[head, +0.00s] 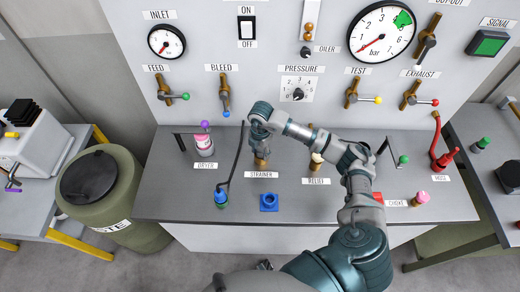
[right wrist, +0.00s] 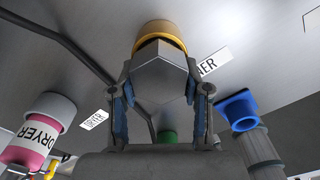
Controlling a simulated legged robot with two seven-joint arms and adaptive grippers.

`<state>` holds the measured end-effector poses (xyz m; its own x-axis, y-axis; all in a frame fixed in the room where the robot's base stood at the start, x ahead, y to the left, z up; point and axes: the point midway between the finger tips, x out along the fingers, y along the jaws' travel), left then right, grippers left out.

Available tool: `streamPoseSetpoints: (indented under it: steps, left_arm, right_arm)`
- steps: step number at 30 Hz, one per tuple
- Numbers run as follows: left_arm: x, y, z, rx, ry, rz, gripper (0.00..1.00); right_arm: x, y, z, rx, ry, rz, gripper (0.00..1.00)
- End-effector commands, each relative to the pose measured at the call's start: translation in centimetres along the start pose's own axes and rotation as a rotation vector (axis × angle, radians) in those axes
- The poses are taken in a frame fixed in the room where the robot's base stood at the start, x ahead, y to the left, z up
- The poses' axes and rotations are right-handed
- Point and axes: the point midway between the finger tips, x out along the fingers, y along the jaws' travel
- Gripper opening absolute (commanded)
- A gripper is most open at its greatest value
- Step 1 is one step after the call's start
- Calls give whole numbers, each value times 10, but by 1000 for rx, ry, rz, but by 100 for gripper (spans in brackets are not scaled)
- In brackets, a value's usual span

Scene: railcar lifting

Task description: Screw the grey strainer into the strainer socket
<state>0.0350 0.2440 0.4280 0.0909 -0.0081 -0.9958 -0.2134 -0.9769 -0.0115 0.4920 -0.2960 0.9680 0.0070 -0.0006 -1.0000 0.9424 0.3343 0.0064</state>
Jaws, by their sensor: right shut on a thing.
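The grey strainer (right wrist: 160,75) shows in the right wrist view as a hexagonal grey body between the fingers of my right gripper (right wrist: 160,95). The gripper is shut on it. A brass ring (right wrist: 160,30), which looks like the strainer socket, lies right against the strainer's far end. I cannot tell how deep the strainer sits in it. In the head view my right gripper (head: 260,142) points down over the brass socket (head: 261,161) behind the STRAINER label (head: 262,175). The gripper hides the strainer there. My left gripper is not in view.
The pink and white dryer (head: 204,145) stands left of the socket. A blue square fitting (head: 269,202) and a blue-ended hose (head: 221,198) are in front. The relief fitting (head: 316,160) stands to the right. The panel with valves and gauges rises behind. The bench front (head: 300,210) has free room.

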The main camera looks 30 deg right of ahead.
Motion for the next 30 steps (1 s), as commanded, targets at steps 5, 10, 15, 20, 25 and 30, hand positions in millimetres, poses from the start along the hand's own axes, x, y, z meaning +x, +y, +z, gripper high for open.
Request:
streamPoseSetpoints:
  steps: [5, 10, 15, 20, 25, 30]
  left_arm:
    - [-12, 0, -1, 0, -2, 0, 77]
    - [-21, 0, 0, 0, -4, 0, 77]
    - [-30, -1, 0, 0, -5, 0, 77]
    - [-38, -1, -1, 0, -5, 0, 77]
    - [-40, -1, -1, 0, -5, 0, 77]
    - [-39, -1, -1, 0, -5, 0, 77]
  right_arm:
    - [5, -7, 0, 159, 0, -25, 12]
    - [5, -8, 0, 306, -3, -27, 12]
    - [6, -9, 0, 448, -5, -28, 12]
    - [6, -9, 0, 568, -6, -27, 13]
    - [7, -10, 0, 626, -6, -27, 13]
    - [8, -10, 0, 629, -6, -27, 13]
